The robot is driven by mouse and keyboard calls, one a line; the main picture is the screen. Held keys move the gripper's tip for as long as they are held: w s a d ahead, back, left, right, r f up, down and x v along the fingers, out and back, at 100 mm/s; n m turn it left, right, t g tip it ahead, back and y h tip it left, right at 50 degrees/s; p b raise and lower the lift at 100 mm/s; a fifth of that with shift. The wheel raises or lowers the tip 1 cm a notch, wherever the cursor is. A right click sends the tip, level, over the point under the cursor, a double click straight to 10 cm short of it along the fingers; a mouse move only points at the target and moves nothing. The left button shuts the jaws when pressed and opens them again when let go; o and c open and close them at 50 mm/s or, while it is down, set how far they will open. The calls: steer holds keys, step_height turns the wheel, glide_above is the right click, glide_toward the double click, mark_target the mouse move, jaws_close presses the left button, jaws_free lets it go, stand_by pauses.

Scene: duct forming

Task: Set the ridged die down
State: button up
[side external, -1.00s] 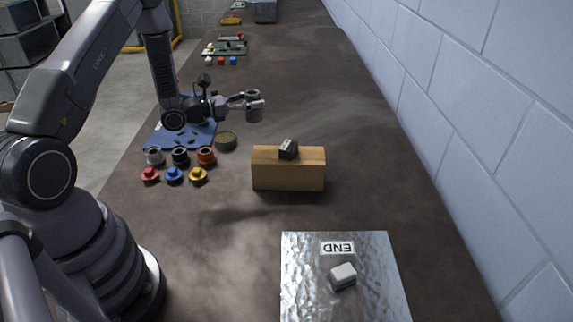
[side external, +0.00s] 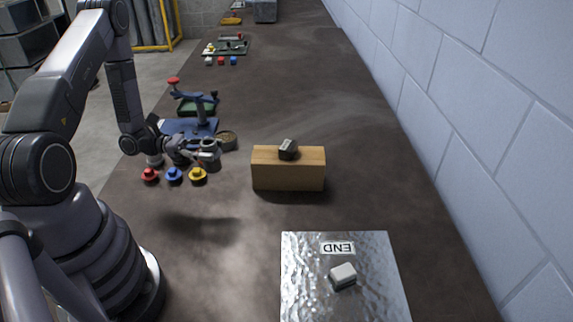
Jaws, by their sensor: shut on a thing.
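My gripper (side external: 206,157) is low over the left side of the bench, shut on a small grey cylindrical die (side external: 209,146). I take this as the ridged die, but its ridges are too small to make out. It is just above or at the row of ring-shaped dies; I cannot tell whether it touches anything below. A silver-grey die (side external: 154,159) shows partly at the row's left end. The rest of that row is hidden behind my gripper.
Red (side external: 150,174), blue (side external: 174,174) and yellow (side external: 198,175) knobbed pieces stand just in front. A blue press (side external: 190,126) and a round dish (side external: 227,141) are behind. A wooden block (side external: 288,172) stands right; a metal END plate (side external: 305,285) lies in front.

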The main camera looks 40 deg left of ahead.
step_height(320, 180, down, 11)
steer(key=shift+f, duration=0.1)
stand_by(0.4)
steer(key=shift+f, duration=0.1)
steer(key=o, duration=1.2)
